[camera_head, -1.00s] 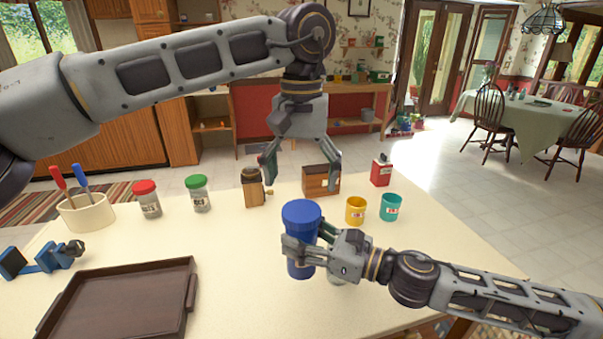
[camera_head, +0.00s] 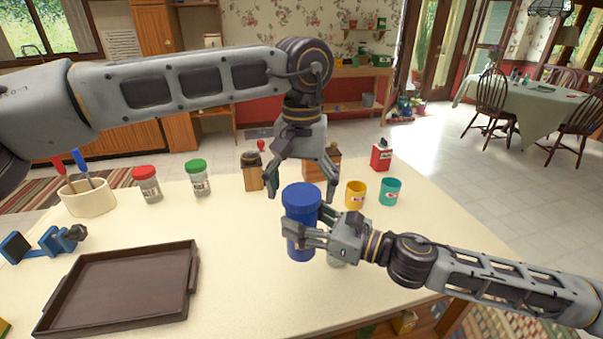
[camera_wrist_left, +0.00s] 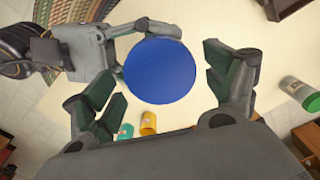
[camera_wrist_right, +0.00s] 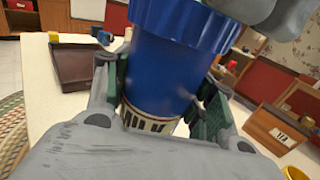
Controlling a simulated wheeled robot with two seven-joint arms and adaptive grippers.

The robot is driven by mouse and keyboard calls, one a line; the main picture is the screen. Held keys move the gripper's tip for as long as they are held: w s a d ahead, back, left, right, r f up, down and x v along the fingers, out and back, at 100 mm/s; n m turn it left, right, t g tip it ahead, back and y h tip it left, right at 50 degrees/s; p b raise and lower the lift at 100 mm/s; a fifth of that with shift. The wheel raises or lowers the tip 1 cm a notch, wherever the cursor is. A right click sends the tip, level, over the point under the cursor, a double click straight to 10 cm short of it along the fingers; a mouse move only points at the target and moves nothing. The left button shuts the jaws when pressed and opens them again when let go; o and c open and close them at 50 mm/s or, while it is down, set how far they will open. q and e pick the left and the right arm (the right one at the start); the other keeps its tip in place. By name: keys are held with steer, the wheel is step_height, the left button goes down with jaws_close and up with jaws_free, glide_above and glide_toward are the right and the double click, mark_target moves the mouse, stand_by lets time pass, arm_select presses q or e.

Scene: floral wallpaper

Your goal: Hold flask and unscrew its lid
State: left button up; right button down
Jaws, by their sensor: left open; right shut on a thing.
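The blue flask (camera_head: 300,240) stands upright near the middle of the counter, with its wide ridged blue lid (camera_head: 302,196) on top. My right gripper (camera_head: 302,236) is shut on the flask's body below the lid. The right wrist view shows its fingers on both sides of the body (camera_wrist_right: 157,75), above a printed label. My left gripper (camera_head: 302,192) points down above the lid, open, with its fingers apart. In the left wrist view the round lid top (camera_wrist_left: 160,70) lies between and beyond the left fingers, without visible contact.
A brown tray (camera_head: 192,285) lies at the front left. Yellow (camera_head: 356,194) and teal (camera_head: 390,191) cups stand right of the flask. Behind are a grinder (camera_head: 252,172), a wooden box (camera_head: 312,168), a red tin (camera_head: 381,156), and green-lidded (camera_head: 197,180) and red-lidded (camera_head: 147,184) jars.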

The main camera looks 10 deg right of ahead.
arm_select(q)
steer(key=shift+f, duration=0.7)
steer(key=c, duration=1)
steer(key=shift+c, duration=0.2)
steer(key=shift+n, duration=0.4)
